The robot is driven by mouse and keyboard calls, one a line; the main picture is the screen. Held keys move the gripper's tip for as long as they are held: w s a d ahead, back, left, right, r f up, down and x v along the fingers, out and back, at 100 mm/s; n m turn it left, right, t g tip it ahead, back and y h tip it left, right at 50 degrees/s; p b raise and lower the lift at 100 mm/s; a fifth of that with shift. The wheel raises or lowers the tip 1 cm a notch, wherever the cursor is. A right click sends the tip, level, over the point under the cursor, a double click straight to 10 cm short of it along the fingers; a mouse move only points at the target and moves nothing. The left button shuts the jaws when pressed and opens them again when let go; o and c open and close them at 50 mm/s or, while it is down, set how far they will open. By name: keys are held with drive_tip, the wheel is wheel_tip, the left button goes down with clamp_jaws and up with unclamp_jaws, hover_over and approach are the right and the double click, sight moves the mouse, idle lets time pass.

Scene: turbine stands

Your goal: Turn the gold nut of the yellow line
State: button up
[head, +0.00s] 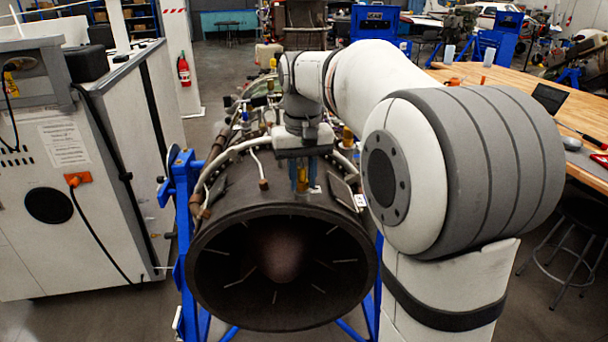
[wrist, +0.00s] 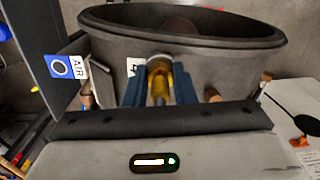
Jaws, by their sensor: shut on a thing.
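The engine (head: 225,215) rests in a blue stand with its round dark intake facing me. My gripper (head: 301,188) points down at the top of the engine casing, just behind the intake rim. In the wrist view its blue fingers (wrist: 158,92) stand on both sides of a gold nut (wrist: 158,80) and are shut on it. A bit of gold also shows between the fingers in the head view. The fingers hide the nut's sides, and I cannot see the line's full run. Another gold fitting (head: 348,137) stands behind and right of my gripper.
Pipes and a copper-coloured fitting (head: 263,184) lie left of my gripper on the casing. A white cabinet (head: 60,180) stands at left, a wooden bench (head: 520,85) at right. My arm covers the engine's right side.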

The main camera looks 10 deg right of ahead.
sight(302, 182)
idle(0.4)
drive_tip(key=o, duration=1)
drive_tip(key=shift+r, duration=0.1)
drive_tip(key=shift+r, duration=3.85)
drive_tip(key=shift+b, duration=0.3)
